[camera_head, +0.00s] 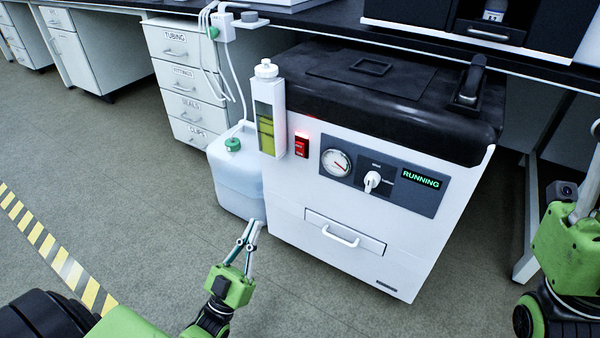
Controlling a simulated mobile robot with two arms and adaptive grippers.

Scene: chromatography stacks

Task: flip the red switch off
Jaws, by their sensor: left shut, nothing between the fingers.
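The red switch (301,146) sits on the upper left of the front of a white machine (290,225), with a red glow at its top. A small display (421,179) on the machine's panel reads RUNNING. My left gripper (257,224) is low at the bottom middle, in front of the machine's lower left corner. Its fingers point up and are together with nothing between them. It is below and left of the switch in the picture and apart from it. My right gripper is not in view; only green arm parts show at the right edge.
A clear sight tube (266,125) with yellow-green liquid is just left of the switch. A translucent jug (236,180) stands beside the machine. The panel has a gauge (336,162) and knob (372,181). A drawer handle (341,236) sticks out below. Floor in front is open.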

